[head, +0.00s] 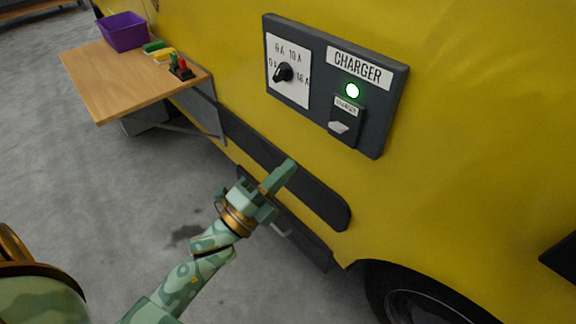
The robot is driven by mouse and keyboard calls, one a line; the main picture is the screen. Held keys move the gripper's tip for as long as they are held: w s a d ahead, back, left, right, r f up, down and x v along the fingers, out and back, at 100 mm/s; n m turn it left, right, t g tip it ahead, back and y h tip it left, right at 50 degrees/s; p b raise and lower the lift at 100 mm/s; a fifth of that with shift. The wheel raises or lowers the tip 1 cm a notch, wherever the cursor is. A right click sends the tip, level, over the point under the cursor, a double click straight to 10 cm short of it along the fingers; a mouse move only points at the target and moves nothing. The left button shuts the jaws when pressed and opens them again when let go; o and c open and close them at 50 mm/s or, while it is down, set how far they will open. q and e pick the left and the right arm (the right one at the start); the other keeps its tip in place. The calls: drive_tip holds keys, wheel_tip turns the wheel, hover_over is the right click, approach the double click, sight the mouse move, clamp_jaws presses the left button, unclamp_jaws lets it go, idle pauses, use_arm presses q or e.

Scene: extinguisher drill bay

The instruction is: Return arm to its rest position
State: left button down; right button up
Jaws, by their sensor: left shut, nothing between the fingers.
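My left arm comes in from the lower left in the head view. Its green gripper (280,176) is shut and empty, with the fingers pointing up and right. It shows in front of the dark trim strip of the yellow vehicle, below the charger panel (315,112). The panel has a black rotary knob (283,72), a lit green lamp (353,90) and a rocker switch (339,127). The gripper appears apart from the knob and switch. My right gripper is not in view.
A wooden shelf (125,85) juts from the vehicle's side at the upper left. A purple bin (123,31), green and yellow items and a small dark holder (181,72) stand on it. A wheel (420,300) is at the lower right. Grey floor (95,165) is clear on the left.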

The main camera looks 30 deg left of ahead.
use_arm(q)
drive_tip(key=a+f+n+g+y, duration=0.25)
drive_tip(key=f+n, duration=0.25)
drive_tip(key=f, duration=0.5)
drive_tip(key=a+f+n+g+y, duration=0.1)
drive_tip(key=f+n+g+y, duration=0.3)
drive_tip(key=f, duration=0.6)
drive_tip(key=s+a+f+n+g, duration=0.1)
drive_tip(key=s+f+n, duration=0.15)
drive_tip(key=f, duration=0.45)
drive_tip(key=s+f+n+g, duration=0.2)
drive_tip(key=s+f, duration=0.2)
drive_tip(key=f, duration=0.3)
drive_tip(key=s+f+n+g, duration=0.2)
drive_tip(key=s+f+g, duration=0.2)
drive_tip(key=s+f, duration=0.65)
drive_tip(key=s+f+n+g, duration=0.1)
drive_tip(key=s+f+g, duration=0.3)
drive_tip(key=s, duration=1)
drive_tip(key=s+f+n+g+y, duration=0.1)
drive_tip(key=s+f, duration=0.4)
drive_tip(key=s, duration=0.9)
drive_tip(key=n+g, duration=0.1)
drive_tip(key=g, duration=0.1)
drive_tip(key=shift+a+f+g, duration=0.25)
drive_tip(key=shift+f+g, duration=0.1)
